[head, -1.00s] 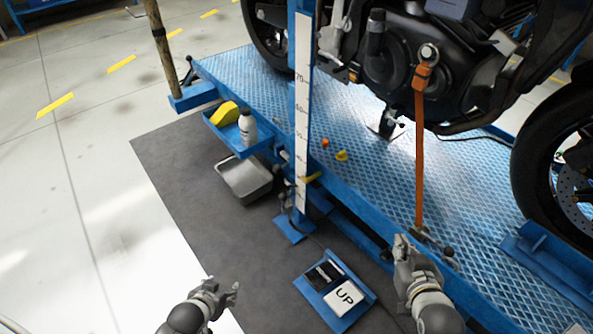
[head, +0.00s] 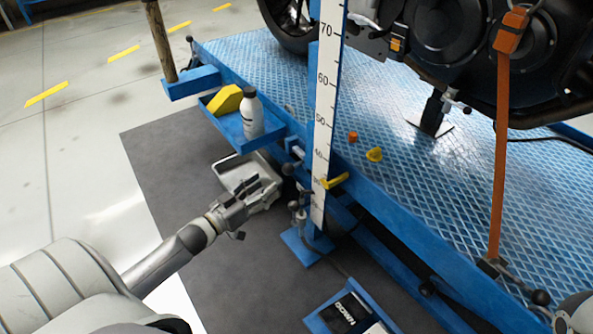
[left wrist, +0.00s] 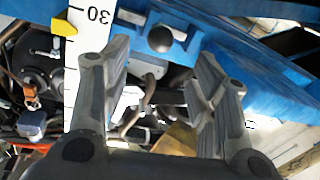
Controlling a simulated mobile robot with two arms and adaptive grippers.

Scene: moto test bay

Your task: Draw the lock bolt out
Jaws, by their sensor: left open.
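A black ball knob (head: 289,170) shows at the blue lift post, beside the white scale; I take it for the lock bolt's knob. In the left wrist view a black ball knob (left wrist: 160,39) sits on blue metal, between and beyond my fingertips. The bolt's shank cannot be made out. My left gripper (head: 265,189) is open and empty, left of the post and in front of the grey tray, pointing toward the knob. Its spread fingers also show in the left wrist view (left wrist: 163,68). A grey part of my right arm shows at the bottom right; its gripper is out of view.
The white scale (head: 325,100) stands upright, with a yellow pointer (head: 334,181) low on it. A blue side tray (head: 226,128) holds a bottle (head: 251,112) and a yellow thing. A grey metal tray (head: 226,172) lies below. An orange strap (head: 500,150) runs down to the deck.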

